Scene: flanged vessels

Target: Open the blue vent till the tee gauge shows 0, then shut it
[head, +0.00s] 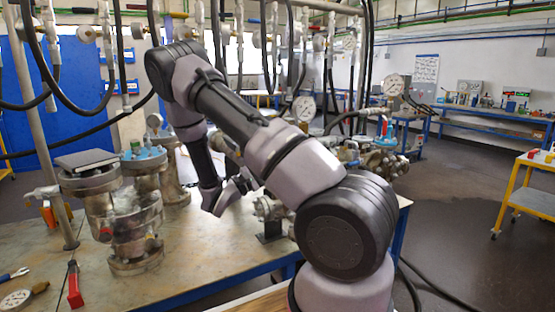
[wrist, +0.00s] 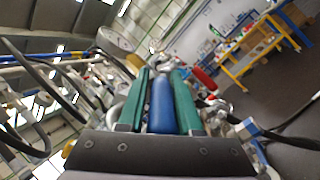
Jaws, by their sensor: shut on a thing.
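In the wrist view my gripper (wrist: 162,76) has its green fingers closed on both sides of a blue handle (wrist: 161,106), which I take to be the blue vent's. The handle points away from me between the fingers. A round gauge (wrist: 115,39) shows at the upper left of the wrist view, turned so its reading cannot be made out. In the head view a white-faced gauge (head: 303,108) stands behind my arm; its needle is too small to read, and I cannot tell if it is the tee gauge. My arm hides the blue handle there.
A red handle (wrist: 203,78) lies close right of my fingers. In the head view, flanged vessels (head: 135,225) stand on the bench at left, with a red-handled tool (head: 74,285) in front. Another gauge (head: 393,84) stands at right. Hoses hang overhead.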

